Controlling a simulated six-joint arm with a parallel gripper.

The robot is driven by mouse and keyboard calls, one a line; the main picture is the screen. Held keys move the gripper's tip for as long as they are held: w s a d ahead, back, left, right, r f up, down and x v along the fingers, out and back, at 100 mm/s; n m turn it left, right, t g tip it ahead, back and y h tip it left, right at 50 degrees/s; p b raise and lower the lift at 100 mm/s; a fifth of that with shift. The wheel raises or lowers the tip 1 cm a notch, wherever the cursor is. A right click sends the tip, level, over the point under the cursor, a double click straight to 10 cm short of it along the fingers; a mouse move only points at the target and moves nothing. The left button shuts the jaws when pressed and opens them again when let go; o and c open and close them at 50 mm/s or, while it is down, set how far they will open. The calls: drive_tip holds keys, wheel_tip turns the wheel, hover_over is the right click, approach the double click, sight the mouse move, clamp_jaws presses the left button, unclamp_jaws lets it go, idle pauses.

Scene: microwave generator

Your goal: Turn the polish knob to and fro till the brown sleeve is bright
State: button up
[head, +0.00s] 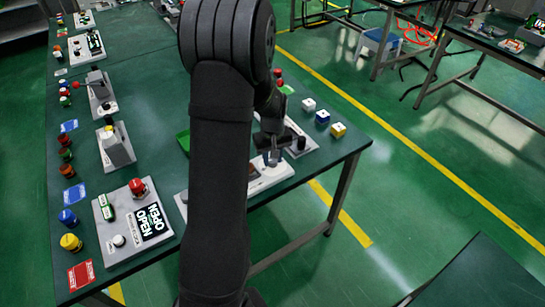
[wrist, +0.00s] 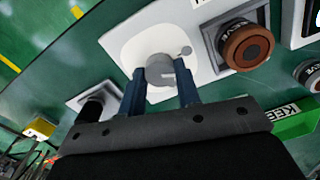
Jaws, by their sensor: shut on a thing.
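The polish knob (wrist: 160,68) is a round grey knob on a white plate (wrist: 130,42) in the wrist view. My gripper (wrist: 161,82) has its two blue fingers on either side of the knob, shut on it. The brown sleeve (wrist: 246,46) sits to the right of the knob in a grey holder, with a dark lettered band; its end looks dull reddish brown. In the head view my gripper (head: 271,158) is at the table's right part, over a white panel. My arm hides much of that panel and I cannot make out the sleeve there.
A second sleeve-like piece (wrist: 310,75) and a green KEEP tray (wrist: 296,122) lie at the right in the wrist view. A black knob (wrist: 91,110) stands at the left. White, blue and yellow blocks (head: 322,117) stand near the table's right edge. A panel with a red button (head: 137,187) is at front left.

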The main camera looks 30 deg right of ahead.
sight(273, 160)
drive_tip(key=o, duration=1)
drive_tip(key=shift+c, duration=0.2)
wheel_tip(273, 160, up, 18)
drive_tip(key=shift+f, duration=0.2)
